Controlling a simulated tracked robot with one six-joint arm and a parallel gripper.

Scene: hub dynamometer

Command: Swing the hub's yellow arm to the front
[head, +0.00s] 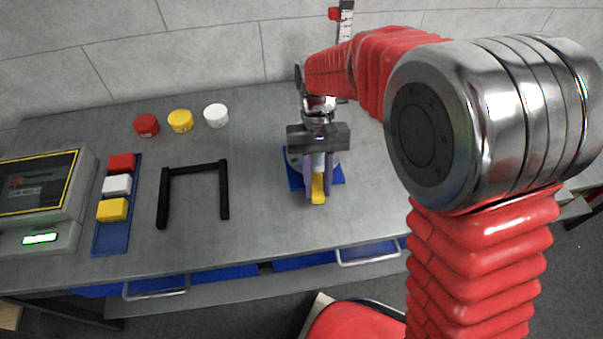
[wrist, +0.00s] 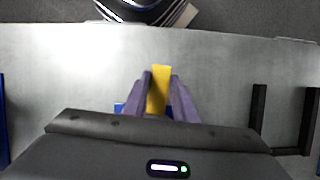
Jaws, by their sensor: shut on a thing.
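The hub's yellow arm (head: 318,188) sticks out toward the table's front edge in the head view. It also shows in the wrist view (wrist: 158,88), between the two purple fingers. The hub stands on a blue base (head: 337,178), and most of it is hidden under my gripper. My gripper (head: 318,190) points down over the hub and is shut on the yellow arm, with one finger on each side. It also shows in the wrist view (wrist: 158,95).
A black frame (head: 195,167) lies left of the hub. Red, white and yellow blocks (head: 117,186) sit on a blue strip beside a display unit (head: 40,195). Red, yellow and white round pieces (head: 180,121) stand at the back. The tabletop (head: 265,215) in front of the hub is clear.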

